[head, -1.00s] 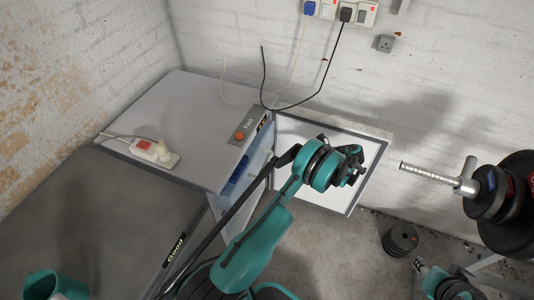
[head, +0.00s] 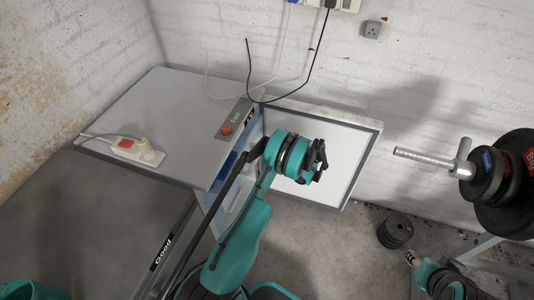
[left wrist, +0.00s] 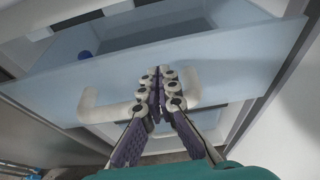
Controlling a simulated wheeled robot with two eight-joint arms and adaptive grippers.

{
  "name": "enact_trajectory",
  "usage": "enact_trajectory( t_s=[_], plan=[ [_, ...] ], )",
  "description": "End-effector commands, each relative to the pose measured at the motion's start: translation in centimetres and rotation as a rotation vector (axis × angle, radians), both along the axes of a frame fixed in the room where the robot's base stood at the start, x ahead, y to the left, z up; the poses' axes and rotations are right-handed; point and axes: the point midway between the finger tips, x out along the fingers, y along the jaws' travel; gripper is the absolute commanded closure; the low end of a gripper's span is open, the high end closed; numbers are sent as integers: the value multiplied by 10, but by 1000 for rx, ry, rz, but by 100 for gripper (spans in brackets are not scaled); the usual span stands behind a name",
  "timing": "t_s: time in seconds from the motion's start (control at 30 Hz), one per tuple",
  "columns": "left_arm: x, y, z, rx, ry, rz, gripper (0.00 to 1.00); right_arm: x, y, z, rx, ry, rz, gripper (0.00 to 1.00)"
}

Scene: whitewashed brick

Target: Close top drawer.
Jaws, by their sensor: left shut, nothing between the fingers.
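The top drawer (left wrist: 60,80) is a translucent pale blue bin with a white handle (left wrist: 95,106). It is pulled out of the white cabinet (head: 150,105), and its inside shows behind the front panel in the left wrist view. In the head view the drawer (head: 228,170) is mostly hidden beneath the cabinet top and behind my left arm. My left gripper (head: 319,160) is shut and empty. In the left wrist view its fingertips (left wrist: 161,84) are over the drawer front, between the handle's ends; contact is unclear. My right gripper (head: 411,258) is low at the right, its fingers too small to read.
The cabinet's open door (head: 350,165) stands behind my left gripper. A power strip (head: 135,150) lies on the cabinet top. A barbell with weight plates (head: 505,180) is at the right, and loose plates (head: 395,230) lie on the floor. A dark-topped unit (head: 90,220) adjoins the cabinet.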

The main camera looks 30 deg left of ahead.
Motion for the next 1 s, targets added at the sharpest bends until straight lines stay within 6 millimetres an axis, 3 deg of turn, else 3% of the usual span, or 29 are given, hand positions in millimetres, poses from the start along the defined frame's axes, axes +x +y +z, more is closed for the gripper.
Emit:
enact_trajectory(
  t_s=[0.53, 0.8, 1.0],
  plan=[
    [-3, 13, 1, 0, -1, 1, 100, 0, 0, -2, 0, 0, 0, 60],
    [-18, 73, 1, 0, -1, 3, 100, 0, 0, -3, 0, 0, 0, 60],
    [-24, 97, 1, 0, -1, 1, 100, 0, 0, -3, 0, 0, 0, 60]
  ],
)
